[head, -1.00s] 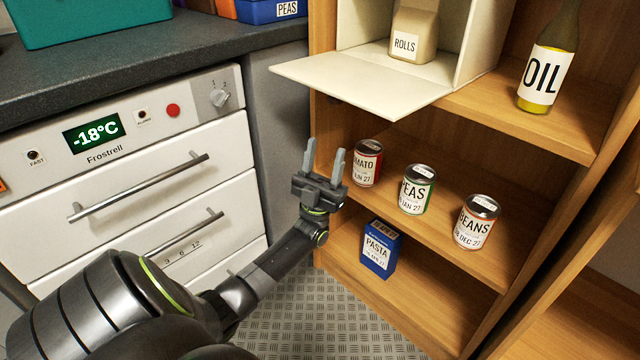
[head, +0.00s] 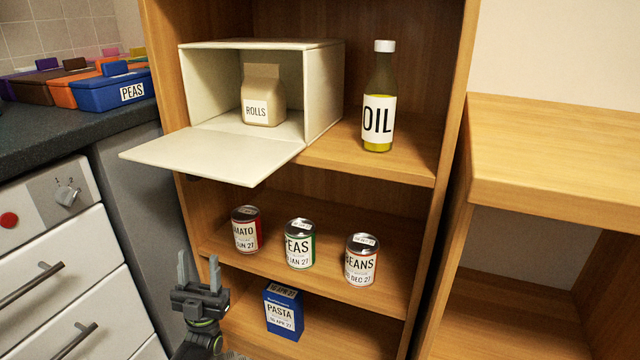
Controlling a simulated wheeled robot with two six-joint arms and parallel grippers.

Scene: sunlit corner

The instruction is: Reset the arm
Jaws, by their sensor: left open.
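My left gripper (head: 199,275) is at the lower left of the head view, in front of the shelf unit's left edge. Its two fingers point up and stand apart, with nothing between them. It is left of the tomato can (head: 246,230) and of the blue pasta box (head: 284,311), and appears apart from both. Most of my left arm is below the frame. My right gripper is not in view.
Peas (head: 300,244) and beans (head: 361,260) cans share the middle shelf with the tomato can. Above, an open cream box (head: 324,90) holds a rolls bag (head: 263,95), its flap jutting out, beside an oil bottle (head: 379,100). White drawers (head: 60,270) stand left.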

